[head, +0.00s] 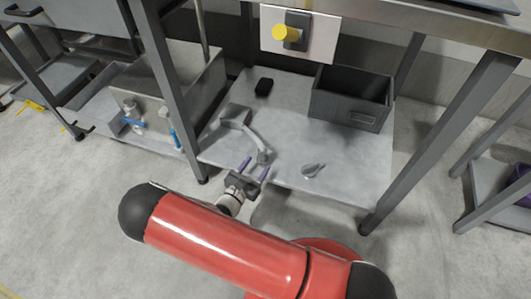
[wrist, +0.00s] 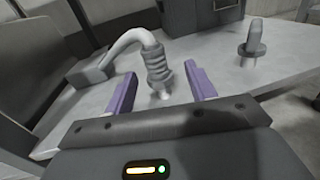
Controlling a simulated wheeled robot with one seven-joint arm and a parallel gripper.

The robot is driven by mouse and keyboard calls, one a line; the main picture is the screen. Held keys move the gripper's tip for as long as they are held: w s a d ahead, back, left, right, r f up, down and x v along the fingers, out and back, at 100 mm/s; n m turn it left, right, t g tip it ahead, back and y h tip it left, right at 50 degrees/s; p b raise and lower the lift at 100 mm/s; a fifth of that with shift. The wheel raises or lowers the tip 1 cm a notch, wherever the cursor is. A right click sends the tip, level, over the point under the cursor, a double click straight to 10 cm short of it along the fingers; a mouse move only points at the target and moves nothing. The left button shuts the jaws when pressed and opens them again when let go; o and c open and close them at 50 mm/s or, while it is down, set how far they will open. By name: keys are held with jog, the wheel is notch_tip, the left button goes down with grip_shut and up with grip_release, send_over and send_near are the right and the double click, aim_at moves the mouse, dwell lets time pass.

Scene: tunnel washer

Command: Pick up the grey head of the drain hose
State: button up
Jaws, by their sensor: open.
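The grey ribbed head of the drain hose (wrist: 158,66) hangs at the end of a pale curved hose (wrist: 128,39) in the wrist view. The hose rises from a grey block (wrist: 91,70) on the lower shelf. In the head view the hose head (head: 264,156) is near the shelf's front edge, and the block (head: 235,115) is behind it to the left. My gripper (head: 254,169) is open with purple fingers, in front of the hose head. In the wrist view the head appears between and just beyond the fingertips, not gripped.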

aim_at(265, 150)
jog(key=x, duration=0.7)
jog(key=shift+w, duration=0.5)
jog(key=shift+a, duration=0.1)
jog(key=c, duration=1.1)
jog(key=shift+r, duration=0.1)
notch_tip(265, 150, up, 20)
jog(key=p, duration=0.3)
